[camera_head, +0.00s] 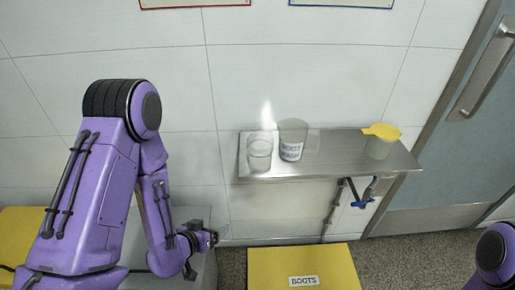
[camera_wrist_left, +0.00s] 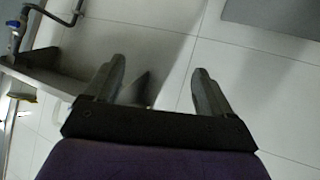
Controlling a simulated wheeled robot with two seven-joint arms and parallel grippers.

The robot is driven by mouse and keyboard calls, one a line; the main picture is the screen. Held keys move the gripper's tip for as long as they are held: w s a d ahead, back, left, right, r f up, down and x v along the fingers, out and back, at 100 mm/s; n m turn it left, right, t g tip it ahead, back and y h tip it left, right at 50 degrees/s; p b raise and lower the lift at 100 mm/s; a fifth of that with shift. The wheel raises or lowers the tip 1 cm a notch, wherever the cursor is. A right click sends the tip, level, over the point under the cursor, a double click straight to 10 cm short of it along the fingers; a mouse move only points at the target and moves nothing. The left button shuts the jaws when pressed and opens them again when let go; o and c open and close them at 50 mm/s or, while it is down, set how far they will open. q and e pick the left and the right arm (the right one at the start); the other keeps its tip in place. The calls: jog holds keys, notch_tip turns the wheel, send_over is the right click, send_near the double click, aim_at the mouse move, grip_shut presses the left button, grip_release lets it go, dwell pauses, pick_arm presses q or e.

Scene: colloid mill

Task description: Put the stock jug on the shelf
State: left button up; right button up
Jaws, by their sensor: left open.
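The steel shelf (camera_head: 335,150) is fixed to the tiled wall. My right gripper is out of view.
A yellow box labelled "BOOTS" (camera_head: 303,270) stands on the floor below the shelf. A pipe with a blue valve (camera_head: 362,203) hangs under the shelf. A grey door (camera_head: 460,150) is at the right. The shelf is clear between the labelled vessel and the yellow-topped jug.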

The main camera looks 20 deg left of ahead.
pick_arm(q)
jog(key=w+r+m+t+h, duration=0.3)
jog(key=w+r+t, duration=0.15)
jog(key=r, duration=0.55)
jog(key=m+t+h, duration=0.2)
jog(key=m+h, duration=0.1)
send_near(241, 165)
jog(key=w+r, duration=0.1)
jog(key=w, duration=0.1)
jog(key=x, duration=0.5)
jog(key=shift+d, duration=0.15)
jog(key=x, duration=0.1)
jog(key=p+x, duration=0.1)
jog(key=x, duration=0.1)
jog(key=p+x, duration=0.1)
jog(key=shift+w+d+f, duration=0.15)
jog(key=shift+w+f, duration=0.2)
jog(key=shift+w+d+f, duration=0.15)
jog(key=shift+w+d, duration=0.05)
jog(key=shift+w, duration=0.25)
jog(key=shift+s, duration=0.1)
jog(key=c, duration=0.7)
grip_shut()
